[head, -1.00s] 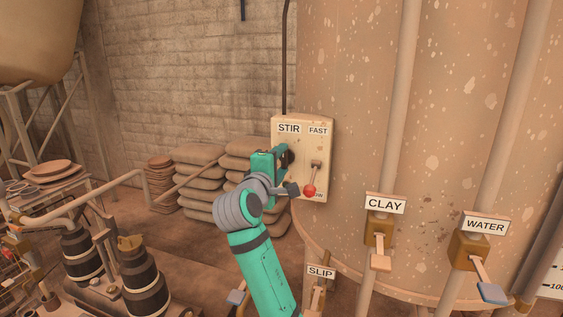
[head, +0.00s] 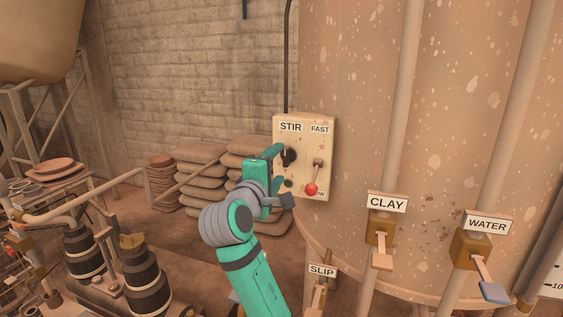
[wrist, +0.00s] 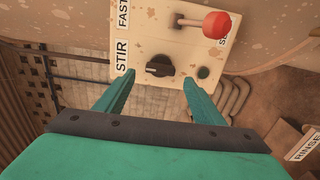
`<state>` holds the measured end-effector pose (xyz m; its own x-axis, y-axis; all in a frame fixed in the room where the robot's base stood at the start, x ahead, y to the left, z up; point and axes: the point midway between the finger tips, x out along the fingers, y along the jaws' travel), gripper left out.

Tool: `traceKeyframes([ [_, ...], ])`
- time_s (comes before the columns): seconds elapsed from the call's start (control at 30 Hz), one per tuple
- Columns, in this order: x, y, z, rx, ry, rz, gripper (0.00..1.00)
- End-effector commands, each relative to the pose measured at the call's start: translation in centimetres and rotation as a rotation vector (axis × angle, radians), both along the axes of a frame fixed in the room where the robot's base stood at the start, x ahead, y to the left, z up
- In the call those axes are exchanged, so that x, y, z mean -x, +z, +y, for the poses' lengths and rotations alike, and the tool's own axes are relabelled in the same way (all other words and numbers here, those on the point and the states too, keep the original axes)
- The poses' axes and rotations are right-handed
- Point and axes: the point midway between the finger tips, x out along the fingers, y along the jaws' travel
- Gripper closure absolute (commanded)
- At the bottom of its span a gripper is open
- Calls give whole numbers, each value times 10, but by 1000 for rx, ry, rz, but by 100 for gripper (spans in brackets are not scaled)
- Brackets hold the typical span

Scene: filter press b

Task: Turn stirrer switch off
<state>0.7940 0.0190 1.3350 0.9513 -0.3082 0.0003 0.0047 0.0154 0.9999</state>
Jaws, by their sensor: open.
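The stirrer control box (head: 318,145) is a cream panel on the big tank, with STIR and FAST labels. Its black rotary switch (head: 289,156) is on the left side, below the STIR label; in the wrist view the black knob (wrist: 159,67) lies just beyond and between my fingertips. A lever with a red ball (head: 311,189) is to the right of the switch. My gripper (head: 282,174) is in front of the left part of the panel. In the wrist view its fingers (wrist: 158,78) are spread apart with nothing between them. They appear not to touch the knob.
A small dark round button (wrist: 204,72) sits beside the knob, near one finger. CLAY (head: 387,203), WATER (head: 487,225) and SLIP (head: 321,271) valve handles are lower right and below. Stacked sacks (head: 200,178) stand behind at left.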

Motion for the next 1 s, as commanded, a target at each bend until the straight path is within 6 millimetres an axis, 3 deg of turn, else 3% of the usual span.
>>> traceKeyframes([
  [0.2,37,0,12,-1,2,-1,38],
  [0.4,55,-1,18,0,1,1,38],
  [1.0,58,-1,21,0,4,1,38],
])
